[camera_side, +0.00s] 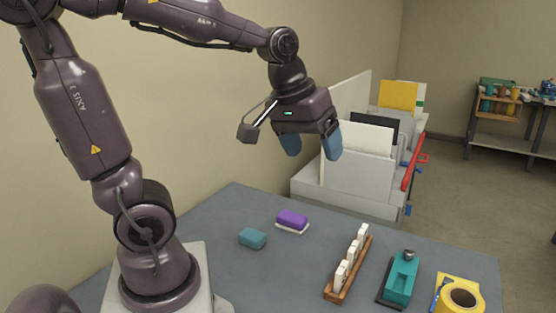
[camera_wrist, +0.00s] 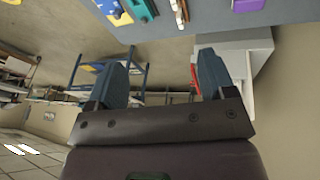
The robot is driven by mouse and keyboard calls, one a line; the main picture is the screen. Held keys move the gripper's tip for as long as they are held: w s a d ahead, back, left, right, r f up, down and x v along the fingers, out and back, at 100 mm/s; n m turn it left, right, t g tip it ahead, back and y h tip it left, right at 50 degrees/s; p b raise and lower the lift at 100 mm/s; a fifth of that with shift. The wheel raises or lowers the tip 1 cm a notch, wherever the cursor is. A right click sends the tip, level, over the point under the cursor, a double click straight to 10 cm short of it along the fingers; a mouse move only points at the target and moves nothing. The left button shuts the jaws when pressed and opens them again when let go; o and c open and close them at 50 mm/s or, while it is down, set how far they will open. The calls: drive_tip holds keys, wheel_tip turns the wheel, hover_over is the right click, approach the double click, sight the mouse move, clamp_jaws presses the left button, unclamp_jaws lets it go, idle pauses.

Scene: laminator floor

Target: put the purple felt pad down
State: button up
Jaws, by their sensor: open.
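The purple felt pad (camera_side: 291,218) lies on a thin white base on the grey-blue table (camera_side: 220,222), towards its back left. In the wrist view the purple pad (camera_wrist: 247,5) shows at the top edge, partly cut off. My gripper (camera_side: 312,148) is raised above and behind the table, well clear of the pad. Its two blue fingers are spread apart with nothing between them, which the wrist view (camera_wrist: 163,80) also shows.
A teal block (camera_side: 252,238) sits left of the pad. A wooden rack with white pieces (camera_side: 348,266), a teal stapler-like tool (camera_side: 402,278) and a yellow tape roll (camera_side: 462,299) stand to the right. A grey machine with panels (camera_side: 355,178) is behind the table.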

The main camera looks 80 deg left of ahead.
drive_tip(key=s+d+m+t, duration=0.1)
drive_tip(key=s+d+m, duration=0.4)
drive_tip(key=s+m, duration=0.2)
drive_tip(key=shift+d, duration=0.15)
